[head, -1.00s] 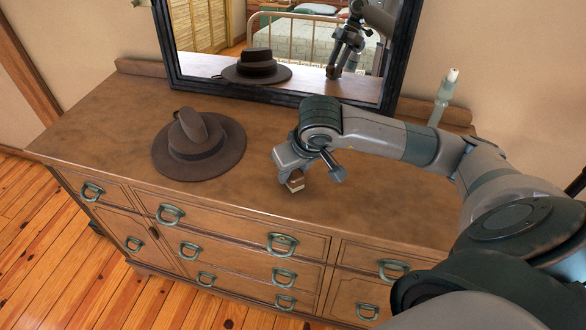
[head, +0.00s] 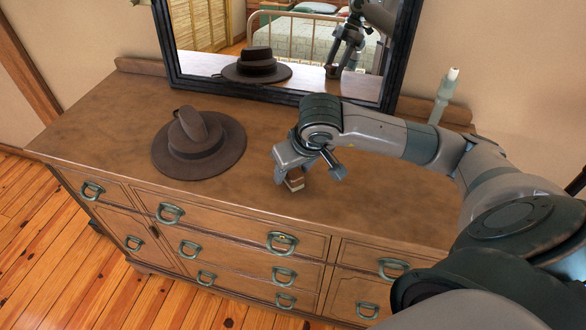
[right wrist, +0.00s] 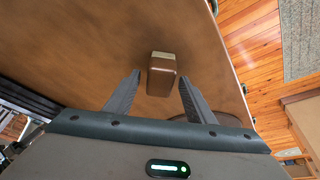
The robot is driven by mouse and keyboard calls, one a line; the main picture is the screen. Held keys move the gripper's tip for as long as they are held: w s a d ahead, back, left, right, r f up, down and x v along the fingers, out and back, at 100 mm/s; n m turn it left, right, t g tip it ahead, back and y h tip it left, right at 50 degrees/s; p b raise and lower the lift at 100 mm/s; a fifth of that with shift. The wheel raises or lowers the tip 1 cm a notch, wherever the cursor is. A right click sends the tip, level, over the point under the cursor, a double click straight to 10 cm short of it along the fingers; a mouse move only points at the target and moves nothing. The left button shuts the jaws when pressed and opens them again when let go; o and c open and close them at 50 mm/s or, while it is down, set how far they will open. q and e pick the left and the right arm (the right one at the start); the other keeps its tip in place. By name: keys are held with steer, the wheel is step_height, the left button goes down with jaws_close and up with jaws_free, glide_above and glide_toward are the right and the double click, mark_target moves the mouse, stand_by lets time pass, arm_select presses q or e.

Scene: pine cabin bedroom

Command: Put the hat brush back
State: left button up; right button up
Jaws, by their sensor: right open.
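The hat brush (head: 296,184) is a small brown block with a pale bristle strip. It appears to stand on the dresser top near the front edge, below my right gripper (head: 290,176). In the right wrist view, the brush (right wrist: 162,78) sits between my right gripper's two open fingers, with a gap on each side. The head view partly hides the brush behind the gripper. My left gripper is not in view.
A brown brimmed hat (head: 199,158) lies on the dresser (head: 110,125) to the left of the brush. A black-framed mirror (head: 285,97) stands behind, reflecting hat and arm. A pale bottle-like object (head: 443,98) stands at the back right. The dresser top between hat and gripper is clear.

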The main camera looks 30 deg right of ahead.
steer(key=p+v, duration=0.7)
steer(key=v, duration=0.4)
steer(key=shift+r, duration=0.4)
